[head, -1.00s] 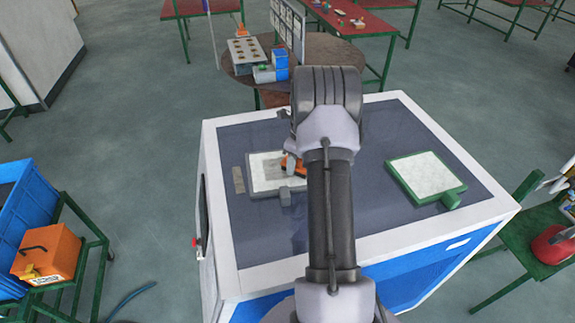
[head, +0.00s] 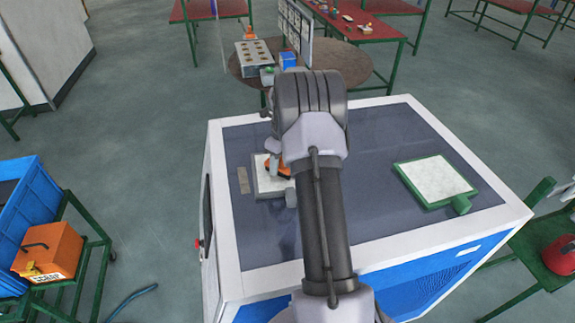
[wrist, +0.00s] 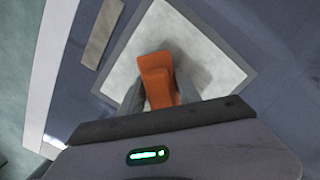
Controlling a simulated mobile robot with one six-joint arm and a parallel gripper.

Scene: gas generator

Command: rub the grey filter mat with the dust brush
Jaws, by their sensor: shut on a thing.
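The grey filter mat (head: 266,184) has a pale face and a grey frame and lies on the dark top of the white and blue cabinet; my arm hides its right part in the head view. The wrist view shows the pale mat face (wrist: 205,62) below my gripper (wrist: 155,92). My gripper is shut on the orange dust brush (wrist: 157,75), which is over the mat. The brush also shows in the head view (head: 275,168). Its bristles are hidden, so I cannot tell whether they touch the mat.
A green-framed mat (head: 436,178) lies on the right of the cabinet top. A small grey-brown strip (head: 243,180) lies left of the grey mat. A blue crate (head: 30,212) and an orange scrap box (head: 48,252) stand at the left. The front of the cabinet top is clear.

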